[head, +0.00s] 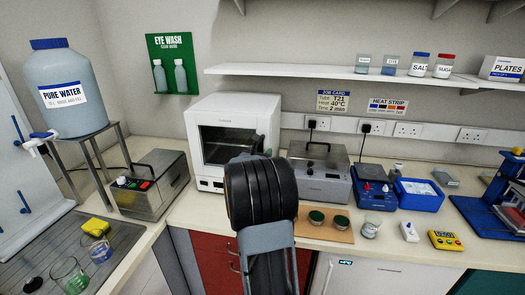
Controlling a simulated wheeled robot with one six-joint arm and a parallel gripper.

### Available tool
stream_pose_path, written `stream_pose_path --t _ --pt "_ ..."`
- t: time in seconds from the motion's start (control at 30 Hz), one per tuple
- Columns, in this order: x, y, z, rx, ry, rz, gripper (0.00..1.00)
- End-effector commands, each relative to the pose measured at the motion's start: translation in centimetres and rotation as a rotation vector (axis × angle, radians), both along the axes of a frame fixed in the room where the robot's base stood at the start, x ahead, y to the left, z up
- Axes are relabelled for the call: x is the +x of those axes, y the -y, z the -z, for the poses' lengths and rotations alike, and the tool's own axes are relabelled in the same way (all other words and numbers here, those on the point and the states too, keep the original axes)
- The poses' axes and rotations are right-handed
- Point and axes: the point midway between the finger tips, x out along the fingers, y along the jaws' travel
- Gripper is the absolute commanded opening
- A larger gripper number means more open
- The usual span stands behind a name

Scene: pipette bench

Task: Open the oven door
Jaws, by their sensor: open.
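The white oven (235,112) stands on the bench against the back wall, left of centre. Its front door has a dark window (222,140) and looks shut. My arm rises from the bottom centre, and its thick black link covers the oven's lower right front. My gripper (260,146) shows only as a small part above that link, at the right side of the oven front. It is open. Its fingertips are mostly hidden, and so is the door's handle area. I cannot tell whether the gripper touches the door.
A metal water bath (152,184) stands left of the oven, and a grey metal unit (320,172) stands close on its right. A brown board (325,232) with two green-topped dishes (317,217) lies in front. A shelf (335,73) hangs above right.

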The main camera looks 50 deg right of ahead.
Motion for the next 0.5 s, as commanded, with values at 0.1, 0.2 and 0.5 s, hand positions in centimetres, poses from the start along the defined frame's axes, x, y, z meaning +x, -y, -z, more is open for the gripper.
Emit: stream_pose_path --t 0.1,0.2,0.5 --pt "0.14 0.55 -0.03 0.0 0.0 0.001 0.48" --pt "0.2 0.7 0.03 0.001 0.0 0.001 0.48" --pt "0.23 0.68 0.03 0.0 0.001 0.0 0.42"
